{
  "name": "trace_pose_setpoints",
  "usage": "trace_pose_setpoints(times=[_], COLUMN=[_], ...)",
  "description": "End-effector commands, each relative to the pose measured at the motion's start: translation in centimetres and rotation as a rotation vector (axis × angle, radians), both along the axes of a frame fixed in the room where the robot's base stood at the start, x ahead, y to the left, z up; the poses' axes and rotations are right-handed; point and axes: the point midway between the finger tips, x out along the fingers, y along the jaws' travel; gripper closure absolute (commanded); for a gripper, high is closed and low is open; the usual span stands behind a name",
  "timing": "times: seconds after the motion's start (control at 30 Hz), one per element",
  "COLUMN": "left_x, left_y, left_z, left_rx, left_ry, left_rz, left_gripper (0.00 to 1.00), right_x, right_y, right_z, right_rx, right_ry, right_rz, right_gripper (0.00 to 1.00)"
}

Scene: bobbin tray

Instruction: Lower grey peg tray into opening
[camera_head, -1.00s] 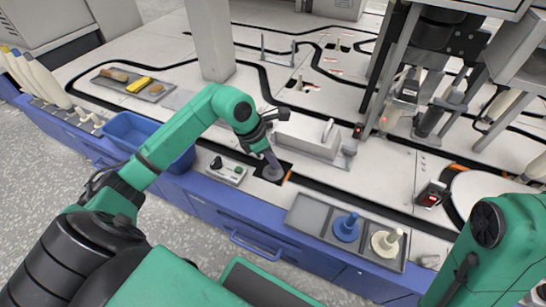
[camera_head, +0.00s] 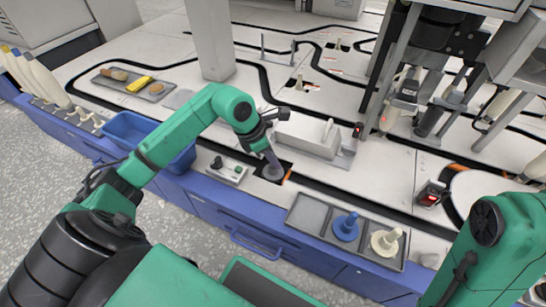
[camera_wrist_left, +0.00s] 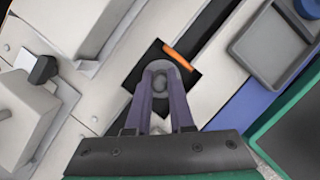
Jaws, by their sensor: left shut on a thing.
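The grey peg tray (camera_wrist_left: 160,70) has a round base and an upright peg. My left gripper (camera_head: 271,163) is shut on its peg, and its two purple-grey fingers (camera_wrist_left: 161,100) flank the peg in the left wrist view. The opening (camera_wrist_left: 150,56) is a dark square in the white table top, with an orange strip along one edge. The tray lies within the opening's outline; I cannot tell how deep it sits. In the head view the grey base (camera_head: 273,173) shows small under the fingertips, over the dark opening (camera_head: 286,165). My right gripper is out of view.
A white block-shaped fixture (camera_head: 308,136) stands just behind the opening. A small switch box (camera_head: 226,170) is to the left, beside a blue bin (camera_head: 130,127). A grey compartment tray (camera_head: 307,212) with a blue peg tray (camera_head: 346,227) and a cream one (camera_head: 386,242) is to the right.

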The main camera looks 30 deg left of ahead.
Motion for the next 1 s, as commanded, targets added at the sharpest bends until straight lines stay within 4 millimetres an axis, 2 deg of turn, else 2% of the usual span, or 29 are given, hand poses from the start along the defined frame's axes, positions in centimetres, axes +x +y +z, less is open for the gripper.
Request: trace_pose_setpoints(times=[0.8, 0.83, 1.0], left_x=[0.0, 0.0, 0.0], left_y=[0.0, 0.0, 0.0], left_z=[-1.0, -0.9, -0.9], left_rx=[0.0, 0.0, 0.0], left_ry=[0.0, 0.0, 0.0], left_rz=[0.0, 0.0, 0.0], left_gripper=[1.0, 0.68, 0.67], right_x=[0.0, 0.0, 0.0], right_y=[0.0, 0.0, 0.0], right_z=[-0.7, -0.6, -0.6], right_rx=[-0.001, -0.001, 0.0], right_ry=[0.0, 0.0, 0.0], right_rz=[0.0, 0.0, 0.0], right_gripper=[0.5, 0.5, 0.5])
